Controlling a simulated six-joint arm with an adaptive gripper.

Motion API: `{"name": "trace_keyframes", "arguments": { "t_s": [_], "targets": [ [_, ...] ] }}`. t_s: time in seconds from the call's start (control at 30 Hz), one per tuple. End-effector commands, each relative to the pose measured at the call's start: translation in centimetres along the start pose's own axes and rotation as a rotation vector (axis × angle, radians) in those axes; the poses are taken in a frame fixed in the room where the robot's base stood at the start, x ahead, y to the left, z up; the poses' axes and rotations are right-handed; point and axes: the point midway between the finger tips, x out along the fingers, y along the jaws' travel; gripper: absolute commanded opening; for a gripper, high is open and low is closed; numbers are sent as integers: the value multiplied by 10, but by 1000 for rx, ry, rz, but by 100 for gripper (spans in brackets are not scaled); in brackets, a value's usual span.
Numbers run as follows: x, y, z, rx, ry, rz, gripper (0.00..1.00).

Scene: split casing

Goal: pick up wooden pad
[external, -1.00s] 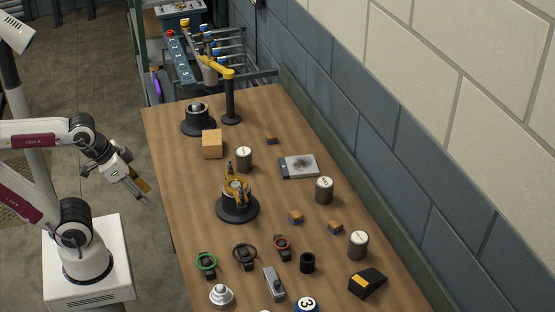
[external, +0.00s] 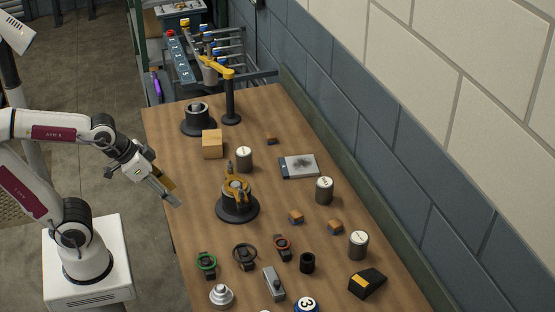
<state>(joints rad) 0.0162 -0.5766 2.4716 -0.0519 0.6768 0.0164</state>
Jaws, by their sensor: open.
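No flat wooden pad stands out clearly. The wood-coloured things are a larger tan block (external: 212,144) at the table's back left and several small wooden blocks with dark sides. Two small blocks, one (external: 296,216) and another (external: 335,227), lie right of the middle. A third small block (external: 271,139) lies farther back. I cannot tell which one is the pad. My gripper (external: 174,194) is open and appears empty, near the table's left edge, left of the round black fixture. It is apart from all of these blocks.
A black fixture with yellow clamps (external: 237,199) stands mid-table, with a grey-sided can (external: 244,159) behind it. Two more cans, a grey plate (external: 299,166) and a black-yellow wedge (external: 367,283) are to the right. Valve wheels crowd the front. A post (external: 231,100) stands at the back.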

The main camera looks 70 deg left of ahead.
Motion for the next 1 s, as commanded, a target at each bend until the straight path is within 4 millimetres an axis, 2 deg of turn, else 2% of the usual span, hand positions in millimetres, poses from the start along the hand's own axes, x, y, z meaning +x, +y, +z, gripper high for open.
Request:
{"name": "trace_keyframes", "arguments": {
  "t_s": [0.5,1.0],
  "targets": [
    [76,13,-80,-36,125,33,45],
    [157,14,-135,-81,248,14,45]
  ]
}}
